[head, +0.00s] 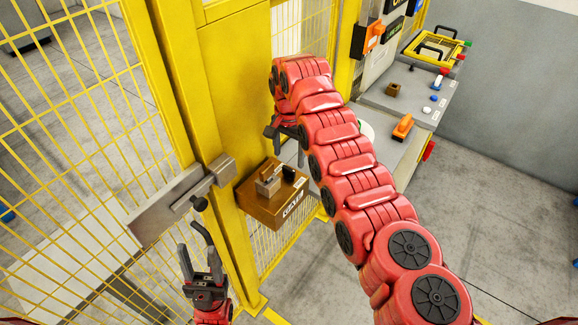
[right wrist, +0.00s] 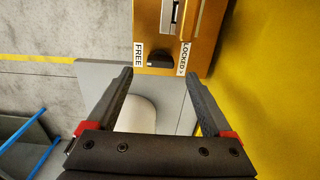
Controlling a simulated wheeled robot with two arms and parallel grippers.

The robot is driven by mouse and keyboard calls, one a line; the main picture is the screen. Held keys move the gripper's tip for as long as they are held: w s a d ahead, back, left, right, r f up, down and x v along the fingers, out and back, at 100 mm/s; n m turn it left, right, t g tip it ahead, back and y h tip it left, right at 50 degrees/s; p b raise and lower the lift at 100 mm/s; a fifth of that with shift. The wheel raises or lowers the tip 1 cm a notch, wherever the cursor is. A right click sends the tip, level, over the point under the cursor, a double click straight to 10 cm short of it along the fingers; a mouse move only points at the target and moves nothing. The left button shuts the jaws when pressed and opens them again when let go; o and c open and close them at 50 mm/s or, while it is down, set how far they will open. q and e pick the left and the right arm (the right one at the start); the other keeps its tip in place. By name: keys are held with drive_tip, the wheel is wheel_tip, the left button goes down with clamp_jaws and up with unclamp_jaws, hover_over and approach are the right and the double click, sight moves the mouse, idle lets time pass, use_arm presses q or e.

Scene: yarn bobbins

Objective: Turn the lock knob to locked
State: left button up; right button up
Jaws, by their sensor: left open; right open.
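The lock box (head: 262,208) is an orange-brown case on the yellow post, with a black knob (head: 289,173) and a metal piece (head: 268,186) on it. In the right wrist view the dark knob (right wrist: 160,58) sits between the white FREE label (right wrist: 139,56) and the LOCKED label (right wrist: 185,56). I cannot tell which way it points. My right gripper (right wrist: 160,76) is open, its fingertips just short of the knob, one to each side, nothing between them. In the head view it is partly hidden by my right arm. My left gripper (head: 192,240) is open and empty, below the door latch.
A grey metal latch bar (head: 180,203) crosses the yellow fence post. Yellow mesh fencing (head: 85,130) fills the left. A grey workbench (head: 385,100) with an orange part (head: 403,126) and buttons stands behind my right arm. Grey floor (head: 500,235) at right is clear.

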sight(289, 169)
wheel_tip(289, 169, down, 4)
drive_tip(key=shift+w+f+p, duration=0.1)
drive_tip(key=shift+f+p, duration=0.15)
drive_tip(key=shift+p, duration=0.45)
drive_tip(key=shift+w+f, duration=0.1)
drive_tip(key=shift+f, duration=0.4)
